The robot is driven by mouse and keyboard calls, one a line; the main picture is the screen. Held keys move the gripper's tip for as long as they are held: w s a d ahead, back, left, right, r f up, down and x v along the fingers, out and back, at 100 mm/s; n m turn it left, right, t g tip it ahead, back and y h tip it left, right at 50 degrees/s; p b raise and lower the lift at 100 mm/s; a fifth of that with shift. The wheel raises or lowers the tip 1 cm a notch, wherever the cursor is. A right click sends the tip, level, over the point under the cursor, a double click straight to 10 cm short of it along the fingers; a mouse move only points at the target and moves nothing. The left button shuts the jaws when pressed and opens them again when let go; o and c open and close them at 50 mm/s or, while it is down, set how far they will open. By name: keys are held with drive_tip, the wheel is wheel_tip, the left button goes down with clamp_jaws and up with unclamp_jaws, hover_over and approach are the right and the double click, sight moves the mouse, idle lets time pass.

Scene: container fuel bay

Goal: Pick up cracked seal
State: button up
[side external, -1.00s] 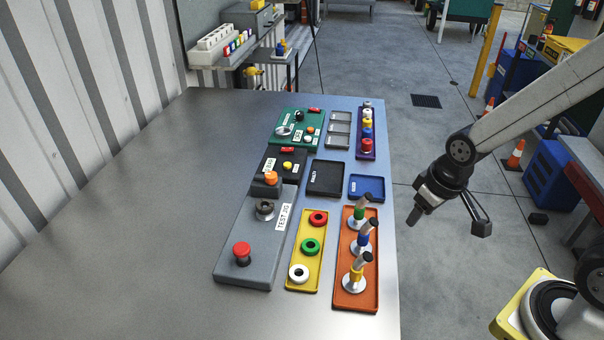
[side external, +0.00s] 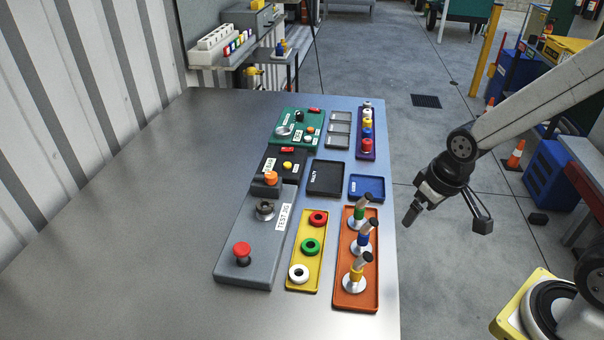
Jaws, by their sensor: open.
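Several ring-shaped parts that look like seals are in view. A red ring (side external: 318,218), a green ring (side external: 310,247) and a white ring (side external: 299,273) lie in a row in a yellow tray (side external: 293,288). A dark round part (side external: 265,209) sits on the grey test jig (side external: 230,262), left of that tray. No crack can be made out on any of them at this size. My gripper (side external: 447,220) is open and empty, out past the right edge of the table and apart from all the parts.
An orange tray (side external: 342,300) holds three upright handled tools. Beyond are a black tray (side external: 325,178), a blue tray (side external: 367,187), a purple rack (side external: 372,148) of coloured parts and a green panel (side external: 282,142). The left of the metal table (side external: 140,220) is clear.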

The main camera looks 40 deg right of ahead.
drive_tip(key=w+v, duration=0.1)
drive_tip(key=v, duration=0.3)
drive_tip(key=w+a+r+m+t+y, duration=0.1)
drive_tip(key=w+a+m+t+y, duration=0.1)
drive_tip(key=w+a+m+y, duration=0.55)
drive_tip(key=w+a+m+t+y, duration=0.2)
drive_tip(key=w+a+m, duration=0.2)
drive_tip(key=a+m, duration=0.7)
drive_tip(key=w+d+m+t+h, duration=0.2)
drive_tip(key=w+d+m+t, duration=0.3)
drive_tip(key=m, duration=0.6)
approach(265, 207)
drive_tip(key=shift+w+d+f, duration=0.1)
drive_tip(key=shift+w+d, duration=0.15)
drive_tip(key=shift+w, duration=0.25)
drive_tip(key=shift+x, duration=1.3)
drive_tip(key=shift+a, duration=0.1)
